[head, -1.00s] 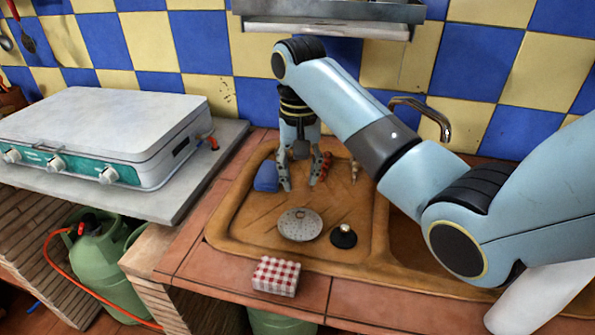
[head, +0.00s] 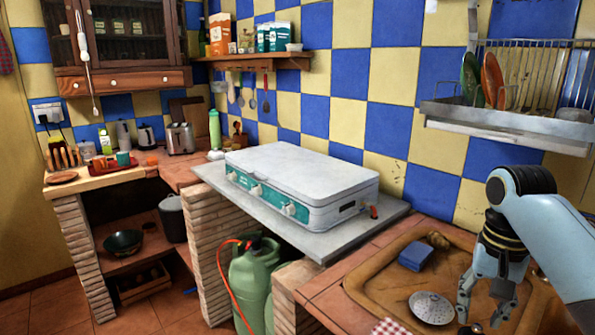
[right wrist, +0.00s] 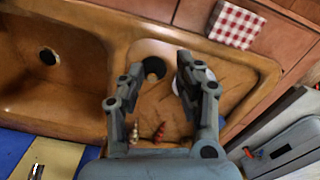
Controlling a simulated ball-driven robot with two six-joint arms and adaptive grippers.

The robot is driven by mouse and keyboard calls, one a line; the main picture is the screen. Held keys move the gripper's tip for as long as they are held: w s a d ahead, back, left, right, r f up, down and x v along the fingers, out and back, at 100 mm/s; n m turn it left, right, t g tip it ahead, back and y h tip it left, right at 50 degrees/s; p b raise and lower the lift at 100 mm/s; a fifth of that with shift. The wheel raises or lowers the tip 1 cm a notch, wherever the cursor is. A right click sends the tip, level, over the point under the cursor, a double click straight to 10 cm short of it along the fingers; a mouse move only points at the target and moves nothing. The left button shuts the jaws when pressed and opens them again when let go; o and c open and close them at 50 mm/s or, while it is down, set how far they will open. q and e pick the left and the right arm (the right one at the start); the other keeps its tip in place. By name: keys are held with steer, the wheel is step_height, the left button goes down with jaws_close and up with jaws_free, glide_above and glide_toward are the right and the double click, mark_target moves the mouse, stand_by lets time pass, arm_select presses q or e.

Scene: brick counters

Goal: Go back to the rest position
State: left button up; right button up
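My right gripper (head: 481,305) hangs over the brown sink (head: 375,265) at the lower right of the head view, fingers pointing down. It also shows in the right wrist view (right wrist: 158,92), where its two fingers are spread apart with nothing between them. My left gripper is in neither view.
A blue sponge (head: 415,256) and a round perforated disc (head: 432,307) lie in the sink. A red checked cloth (right wrist: 236,23) is on the tiled edge. A gas stove (head: 300,185) stands left of the sink. A dish rack (head: 510,125) hangs above.

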steer(key=s+a+f+n+t, duration=0.1)
steer(key=s+f+n, duration=0.1)
steer(key=s, duration=0.5)
steer(key=s+a+f+n+t, duration=0.1)
steer(key=s+f+n, duration=0.1)
steer(key=s, duration=0.5)
steer(key=s+a+r+n+t, duration=0.1)
steer(key=s+r+n, duration=0.15)
steer(key=s, duration=0.35)
steer(key=s+r+n+t, duration=0.1)
steer(key=s+r, duration=0.2)
steer(key=s, duration=0.4)
step_height(320, 180, down, 33)
steer(key=d+g+b, duration=0.2)
steer(key=b, duration=0.6)
arm_select(q)
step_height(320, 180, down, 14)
steer(key=b, duration=0.6)
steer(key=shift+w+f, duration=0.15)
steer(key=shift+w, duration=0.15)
arm_select(e)
steer(key=s+d+f+g, duration=0.1)
steer(key=s+f, duration=1.8)
steer(key=f, duration=0.4)
steer(key=shift+s+d+f+m+h, duration=0.15)
steer(key=shift+s+f+m+h, duration=0.15)
steer(key=shift+s+f+m, duration=0.1)
